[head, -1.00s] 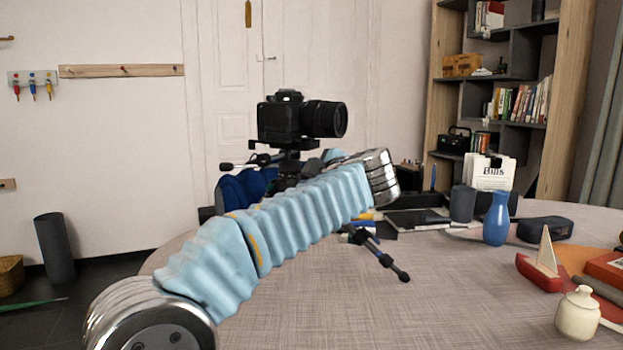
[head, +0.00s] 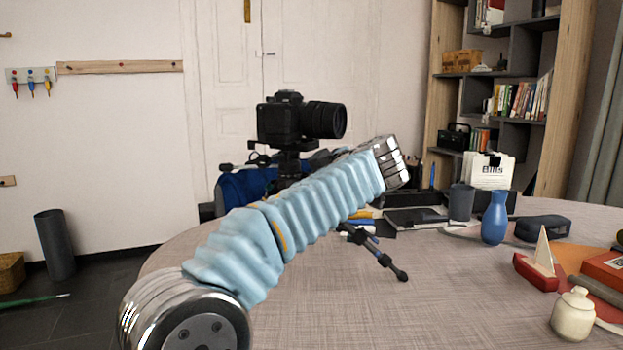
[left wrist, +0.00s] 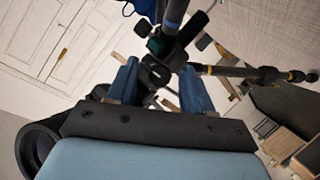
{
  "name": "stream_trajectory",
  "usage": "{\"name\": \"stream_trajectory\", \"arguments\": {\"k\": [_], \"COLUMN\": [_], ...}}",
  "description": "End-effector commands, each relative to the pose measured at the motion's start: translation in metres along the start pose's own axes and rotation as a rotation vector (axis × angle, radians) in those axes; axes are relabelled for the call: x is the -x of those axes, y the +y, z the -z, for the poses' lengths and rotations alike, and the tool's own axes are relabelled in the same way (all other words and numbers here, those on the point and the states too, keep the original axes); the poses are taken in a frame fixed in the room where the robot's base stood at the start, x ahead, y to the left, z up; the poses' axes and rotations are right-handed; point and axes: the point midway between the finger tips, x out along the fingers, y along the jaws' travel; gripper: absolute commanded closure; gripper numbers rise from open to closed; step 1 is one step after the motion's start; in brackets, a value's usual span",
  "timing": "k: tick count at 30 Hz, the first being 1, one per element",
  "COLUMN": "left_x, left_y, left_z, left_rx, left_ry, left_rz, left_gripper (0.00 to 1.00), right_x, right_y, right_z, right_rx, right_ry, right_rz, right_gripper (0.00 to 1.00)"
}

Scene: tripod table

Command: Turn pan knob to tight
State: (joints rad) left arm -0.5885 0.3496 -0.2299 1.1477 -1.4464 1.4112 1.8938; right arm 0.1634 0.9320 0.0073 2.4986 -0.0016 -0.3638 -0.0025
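A black camera (head: 300,118) with its lens to the right sits on the tripod (head: 375,250), which stands on the round table. My left arm crosses in front of the tripod head and hides much of it; its gripper is not clear in the head view. In the left wrist view my left gripper (left wrist: 160,66) has its two blue fingers apart around dark tripod-head parts (left wrist: 156,73). A round dark piece shows between them, but I cannot tell whether it is the pan knob or whether the fingers touch it. My right gripper is in neither view.
The table (head: 330,325) is clear at the front middle. A blue vase (head: 495,218), a dark cup (head: 461,203), a toy sailboat (head: 537,268) and a white jar (head: 573,315) stand to the right. A blue chair (head: 236,190) is behind the tripod.

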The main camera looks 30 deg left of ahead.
Motion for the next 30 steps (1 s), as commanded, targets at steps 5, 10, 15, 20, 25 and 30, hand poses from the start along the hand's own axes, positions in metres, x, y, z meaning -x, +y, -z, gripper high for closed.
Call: {"name": "stream_trajectory", "arguments": {"k": [5,10,15,20,25,30], "left_x": [0.001,0.017,0.056,0.096,0.125,0.137], "left_y": [0.000,0.001,0.000,0.001,0.001,0.000], "left_z": [0.000,-0.001,-0.001,-0.001,-0.001,-0.001], "left_rx": [0.001,0.001,0.000,0.001,0.001,-0.001], "left_ry": [0.000,-0.002,-0.002,-0.001,-0.001,0.000], "left_rz": [-0.001,-0.004,-0.005,-0.005,-0.003,-0.001], "left_gripper": [0.49,0.49,0.49,0.49,0.49,0.49], "right_x": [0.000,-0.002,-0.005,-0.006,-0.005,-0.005], "right_y": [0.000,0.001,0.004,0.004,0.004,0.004], "right_z": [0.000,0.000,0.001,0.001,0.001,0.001], "right_rx": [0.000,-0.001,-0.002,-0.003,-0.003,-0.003], "right_ry": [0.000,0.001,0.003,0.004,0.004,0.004], "right_rz": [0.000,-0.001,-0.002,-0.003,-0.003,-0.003], "right_gripper": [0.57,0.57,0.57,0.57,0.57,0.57]}}
